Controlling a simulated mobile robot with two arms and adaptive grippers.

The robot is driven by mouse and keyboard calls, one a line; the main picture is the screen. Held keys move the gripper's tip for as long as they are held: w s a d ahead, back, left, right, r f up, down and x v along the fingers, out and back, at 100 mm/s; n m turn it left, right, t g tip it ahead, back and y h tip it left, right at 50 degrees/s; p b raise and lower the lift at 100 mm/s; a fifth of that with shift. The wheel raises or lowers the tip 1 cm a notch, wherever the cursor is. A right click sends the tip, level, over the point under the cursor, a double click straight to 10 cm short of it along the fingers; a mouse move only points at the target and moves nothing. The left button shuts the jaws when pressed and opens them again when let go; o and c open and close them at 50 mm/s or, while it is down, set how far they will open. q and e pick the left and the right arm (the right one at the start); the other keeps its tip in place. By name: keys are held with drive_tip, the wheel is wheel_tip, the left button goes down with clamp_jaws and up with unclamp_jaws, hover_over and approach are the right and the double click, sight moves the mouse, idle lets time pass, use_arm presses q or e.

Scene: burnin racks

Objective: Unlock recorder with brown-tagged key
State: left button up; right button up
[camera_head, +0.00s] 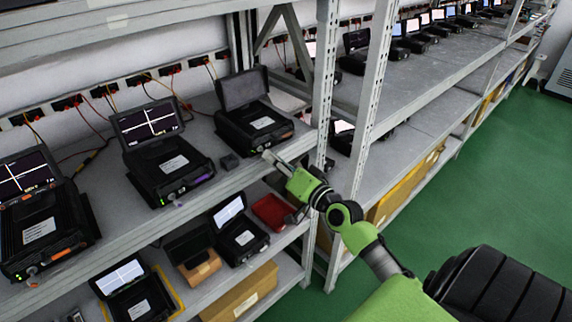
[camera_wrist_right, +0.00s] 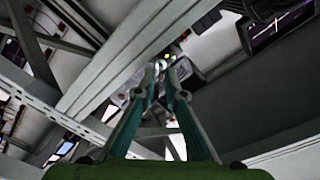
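A recorder (camera_head: 254,118) with a raised dark screen stands on the upper shelf, with a white label and small green lights on its front. My right gripper (camera_head: 270,157) is at its front right edge. In the wrist view the right fingers (camera_wrist_right: 159,78) converge almost shut on a small shiny piece (camera_wrist_right: 160,66), which looks like the key. Its tag cannot be made out. The recorder's front with a green light (camera_wrist_right: 174,58) lies just beyond the tips; I cannot tell whether the key touches the lock. My left gripper is not in view.
Two recorders with lit screens (camera_head: 162,157) (camera_head: 42,222) stand to the left. A rack upright (camera_head: 325,80) stands close right of my gripper. A red tray (camera_head: 272,211) is on the shelf below. Green floor is clear at right.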

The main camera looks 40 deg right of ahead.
drive_tip(key=s, duration=1.1)
drive_tip(key=shift+s+d, duration=0.15)
drive_tip(key=shift+s, duration=0.1)
